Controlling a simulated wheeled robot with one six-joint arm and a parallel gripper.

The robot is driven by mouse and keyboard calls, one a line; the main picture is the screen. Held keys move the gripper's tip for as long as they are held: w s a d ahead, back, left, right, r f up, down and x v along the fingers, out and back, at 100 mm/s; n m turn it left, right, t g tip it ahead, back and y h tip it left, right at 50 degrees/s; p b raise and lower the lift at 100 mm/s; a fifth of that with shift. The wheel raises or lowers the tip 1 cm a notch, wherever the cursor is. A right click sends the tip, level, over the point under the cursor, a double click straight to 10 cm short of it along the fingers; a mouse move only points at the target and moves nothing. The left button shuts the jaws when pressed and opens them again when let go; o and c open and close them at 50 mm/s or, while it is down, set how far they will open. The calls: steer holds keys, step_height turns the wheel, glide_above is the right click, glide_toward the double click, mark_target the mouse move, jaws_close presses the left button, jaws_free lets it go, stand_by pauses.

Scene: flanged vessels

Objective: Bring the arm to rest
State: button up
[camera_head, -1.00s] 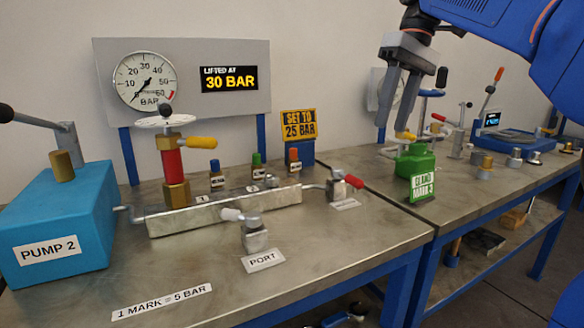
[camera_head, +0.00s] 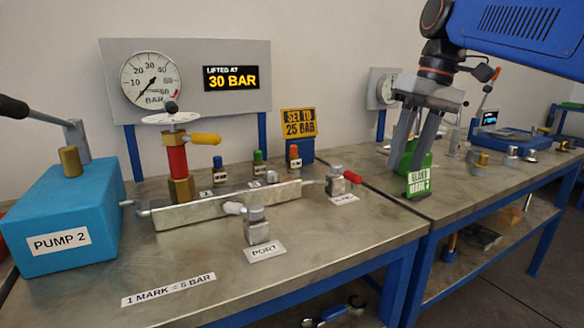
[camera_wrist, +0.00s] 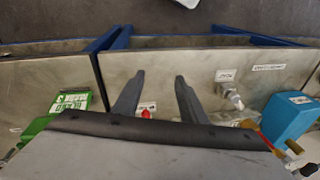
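My gripper (camera_head: 407,166) hangs from the blue arm on the right of the head view, with its fingers pointing down in front of the green block. The fingers are apart and nothing is between them. In the wrist view my gripper (camera_wrist: 155,82) is also open and empty, above the bench top. The green block with its sign (camera_head: 419,183) stands near the left end of the right bench, partly hidden by the fingers. Its sign also shows at the left of the wrist view (camera_wrist: 70,102).
The left bench carries a blue pump (camera_head: 62,228), a metal manifold (camera_head: 225,205) with a red and brass valve (camera_head: 178,165), a red-handled valve (camera_head: 340,182) and a port fitting (camera_head: 257,228). A gauge panel (camera_head: 185,85) stands behind.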

steer(key=s+d+f+m+t, duration=0.1)
steer(key=s+f, duration=0.4)
steer(key=f, duration=0.5)
steer(key=s+d+f+m+t+h, duration=0.1)
steer(key=s+d+f+t, duration=0.1)
steer(key=s+f, duration=0.4)
steer(key=s+d+f+m+t+h, duration=0.1)
steer(key=s+d+f, duration=0.2)
steer(key=f, duration=1.1)
steer(key=s, duration=0.3)
steer(key=shift+s+m+t, duration=0.15)
steer(key=shift+m+t, duration=0.15)
steer(key=shift+m, duration=0.1)
steer(key=shift+d, duration=0.1)
stand_by(2.5)
